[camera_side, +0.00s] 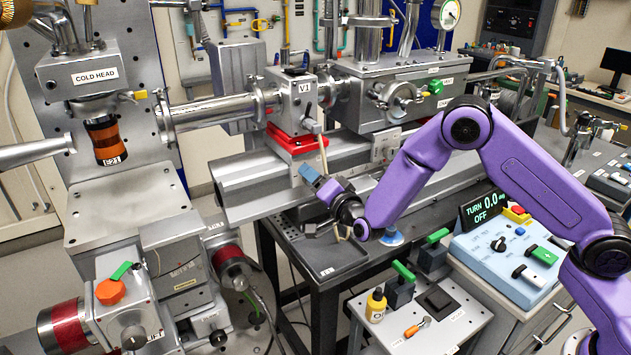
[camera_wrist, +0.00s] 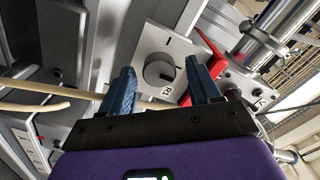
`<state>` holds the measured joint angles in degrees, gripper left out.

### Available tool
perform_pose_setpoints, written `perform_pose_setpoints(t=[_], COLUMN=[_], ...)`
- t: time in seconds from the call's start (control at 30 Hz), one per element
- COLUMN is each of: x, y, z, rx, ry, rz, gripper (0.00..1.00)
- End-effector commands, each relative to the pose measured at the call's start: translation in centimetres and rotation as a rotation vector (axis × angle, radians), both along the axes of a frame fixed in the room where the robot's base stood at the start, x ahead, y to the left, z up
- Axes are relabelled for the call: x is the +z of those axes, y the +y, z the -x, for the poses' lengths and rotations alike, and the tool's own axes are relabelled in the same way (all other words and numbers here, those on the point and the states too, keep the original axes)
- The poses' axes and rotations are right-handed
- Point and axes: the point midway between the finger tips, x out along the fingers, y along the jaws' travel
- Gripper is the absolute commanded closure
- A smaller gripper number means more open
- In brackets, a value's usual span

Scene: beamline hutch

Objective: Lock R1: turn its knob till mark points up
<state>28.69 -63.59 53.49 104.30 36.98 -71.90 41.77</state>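In the wrist view a pale square plate carries a round grey knob (camera_wrist: 159,70) and a small label, probably R1, which appears turned over. A dark mark on the knob points roughly right in that picture, and a short dark line shows on the plate near its upper edge. My gripper (camera_wrist: 162,84) has its two blue fingers apart, one on each side of the knob in the picture. Nothing is between them, and I cannot tell how far short of the knob they are. In the side view my gripper (camera_side: 319,183) is below the red block; I cannot make out the knob there.
A red block (camera_side: 294,140) sits under the V1 valve body (camera_side: 292,98), close above my gripper. A thin tan rod (camera_side: 323,155) is beside the fingers. A dark tray (camera_side: 325,258) lies below. A control box (camera_side: 508,262) reads "TURN 0.0" and "OFF".

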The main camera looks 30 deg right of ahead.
Motion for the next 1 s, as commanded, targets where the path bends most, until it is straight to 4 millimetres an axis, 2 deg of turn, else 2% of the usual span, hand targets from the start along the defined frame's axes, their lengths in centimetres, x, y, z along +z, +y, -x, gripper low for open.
perform_pose_setpoints(t=[0.17, 0.37, 1.0], x=[0.0, 0.0, 0.0], y=[0.0, 0.1, 0.1], z=[0.3, 2.4, 14.6], rx=[0.001, 0.002, 0.005], ry=[-0.001, 0.002, 0.001], rz=[0.001, 0.002, 0.003], gripper=[0.38, 0.38, 0.38])
